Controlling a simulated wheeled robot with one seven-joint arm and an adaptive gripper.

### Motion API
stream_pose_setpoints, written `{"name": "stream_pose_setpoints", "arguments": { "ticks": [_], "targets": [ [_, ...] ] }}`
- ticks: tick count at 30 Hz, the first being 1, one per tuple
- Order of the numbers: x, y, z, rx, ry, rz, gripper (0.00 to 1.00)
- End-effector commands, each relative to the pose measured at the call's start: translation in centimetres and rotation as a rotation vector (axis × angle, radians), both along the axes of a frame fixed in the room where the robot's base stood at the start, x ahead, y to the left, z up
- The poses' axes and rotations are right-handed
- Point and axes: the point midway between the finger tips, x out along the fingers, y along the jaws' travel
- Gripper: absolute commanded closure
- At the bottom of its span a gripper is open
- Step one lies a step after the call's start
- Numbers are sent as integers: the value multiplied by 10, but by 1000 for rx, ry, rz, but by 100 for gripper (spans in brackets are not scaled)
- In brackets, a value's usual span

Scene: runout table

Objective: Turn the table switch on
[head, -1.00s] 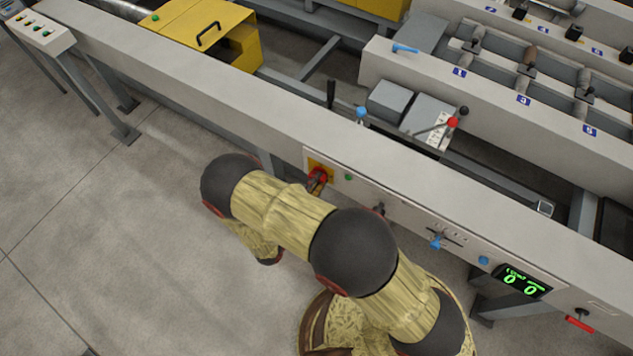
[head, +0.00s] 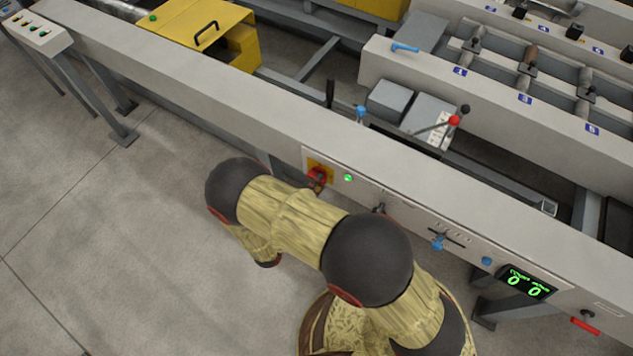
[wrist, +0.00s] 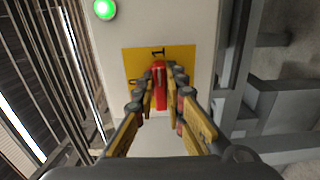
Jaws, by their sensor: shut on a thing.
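The table switch is a red rotary handle (head: 318,175) on a yellow plate (head: 313,165), set in the front panel of the table. In the wrist view the red handle (wrist: 159,86) stands upright in the picture, in line with a dark mark at the top of the yellow plate (wrist: 185,54). My gripper (wrist: 160,92) is closed around the handle, one finger on each side. The green lamp (head: 347,178) beside the switch glows brightly; it also shows lit in the wrist view (wrist: 104,9). My gripper is mostly hidden in the head view.
Right along the panel are a black knob (head: 379,208), a blue-handled lever (head: 438,243), a blue button (head: 486,261), a green-digit display (head: 526,283) and a red handle (head: 585,326). The long table beam (head: 230,115) runs behind. The floor at left is clear.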

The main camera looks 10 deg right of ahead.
Motion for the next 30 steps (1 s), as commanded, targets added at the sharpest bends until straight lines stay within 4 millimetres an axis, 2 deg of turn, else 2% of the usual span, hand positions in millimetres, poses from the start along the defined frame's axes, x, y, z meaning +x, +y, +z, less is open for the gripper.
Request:
{"name": "stream_pose_setpoints", "arguments": {
  "ticks": [4, 5, 14, 24, 30],
  "targets": [
    [-1, -1, -2, 0, 4, -1, 100],
    [-1, -1, -2, 0, 4, -1, 88],
    [0, 0, -1, 0, 3, -1, 70],
    [-1, 1, 0, 0, 1, 0, 70],
    [-17, 14, -1, -1, 2, 4, 70]
  ]
}}
